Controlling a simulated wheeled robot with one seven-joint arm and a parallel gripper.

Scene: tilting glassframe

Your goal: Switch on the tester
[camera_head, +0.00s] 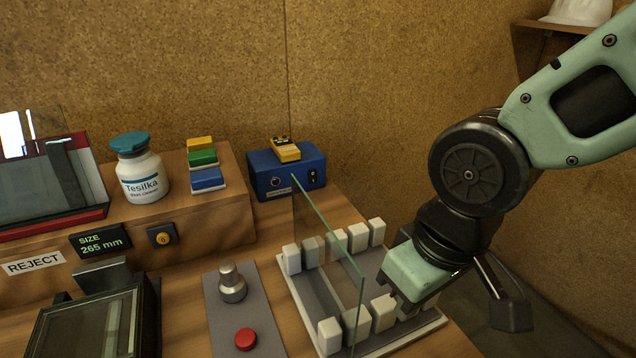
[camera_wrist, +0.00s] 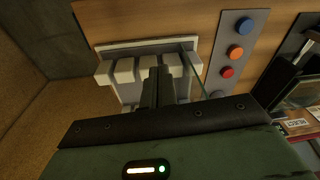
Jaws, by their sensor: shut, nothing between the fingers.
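A blue box (camera_head: 287,172) stands at the back of the bench in the head view. Its front has a round dark socket or knob, a small label and a black rocker switch (camera_head: 313,178) at the right. I take it for the tester; its label is too small to read, and I cannot tell the switch's position. A yellow device (camera_head: 285,149) sits on top. My gripper (camera_head: 397,303) is low over the right side of the rack, well in front and right of the box. In the wrist view its fingers (camera_wrist: 160,72) are shut and empty before the rack's blocks.
A white-block rack (camera_head: 436,322) holds an upright glass pane (camera_head: 327,250) between the box and my gripper. Left of it is a grey panel (camera_head: 218,312) with a knob (camera_head: 232,284) and red button (camera_head: 245,339). A white bottle (camera_head: 142,178) stands on the raised shelf.

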